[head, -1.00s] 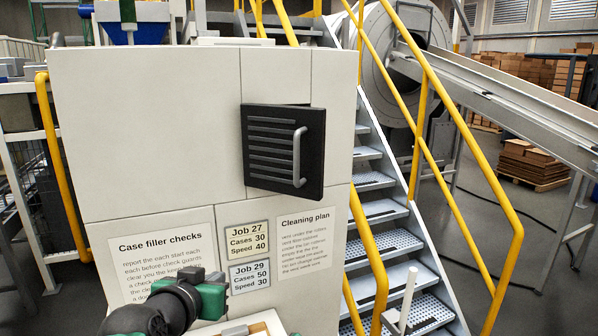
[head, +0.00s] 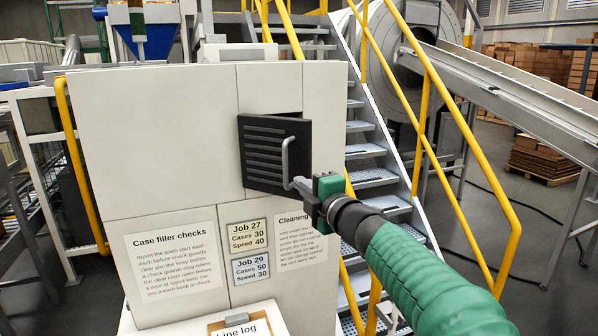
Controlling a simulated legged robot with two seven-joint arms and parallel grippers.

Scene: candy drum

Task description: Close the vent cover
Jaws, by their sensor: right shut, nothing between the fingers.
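The vent cover (head: 268,150) is a black slatted door with a grey bar handle (head: 285,163) on its right side. It stands partly open on the white cabinet (head: 150,150), its handle edge swung out toward me. My right gripper (head: 298,184) is shut and empty. Its fingertips appear at the lower end of the handle; I cannot tell whether they touch it. The gripper and forearm hide part of the cleaning plan sheet. My left gripper is not in view.
Metal stairs with yellow rails (head: 435,100) stand right of the cabinet, behind my right arm. Job cards (head: 247,236) and a checks sheet (head: 172,260) are on the cabinet front. A line log board (head: 236,325) lies at the bottom.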

